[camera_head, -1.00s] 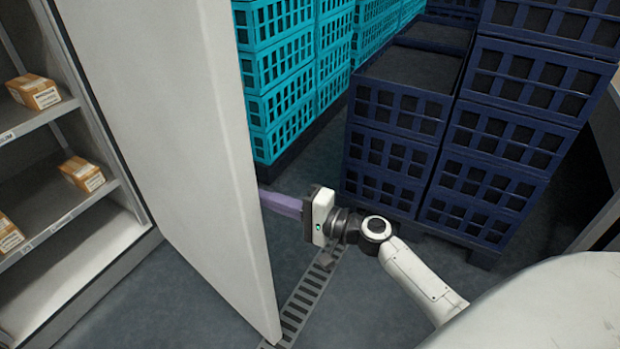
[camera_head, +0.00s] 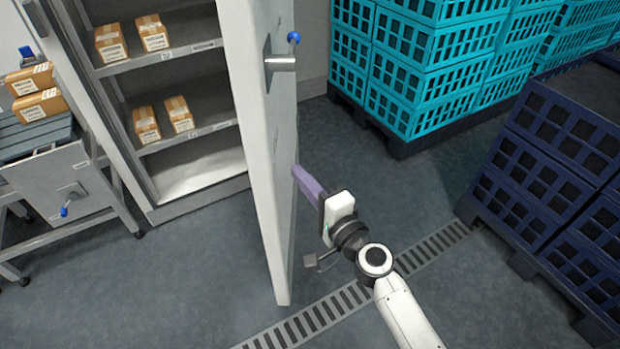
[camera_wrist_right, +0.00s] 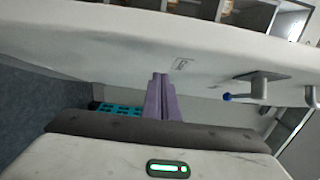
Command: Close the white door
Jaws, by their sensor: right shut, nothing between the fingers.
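The white door (camera_head: 262,150) stands open, seen nearly edge-on in the head view, between the shelf cabinet on its left and my right gripper on its right. A metal handle with a blue knob (camera_head: 293,38) is near its upper part. My right gripper (camera_head: 297,172) has its purple fingers shut and empty, with the tips at the door's right-hand face; whether they touch it is unclear. In the right wrist view, the door (camera_wrist_right: 120,45) fills the upper part, and the purple fingers (camera_wrist_right: 161,85) point at it. My left gripper is not in view.
The shelf cabinet (camera_head: 185,183) holds several small cartons. A metal stand with cartons (camera_head: 60,180) is at far left. Teal crates (camera_head: 410,80) stand behind, and dark blue crates (camera_head: 545,190) at right. A floor grate (camera_head: 330,308) crosses clear floor.

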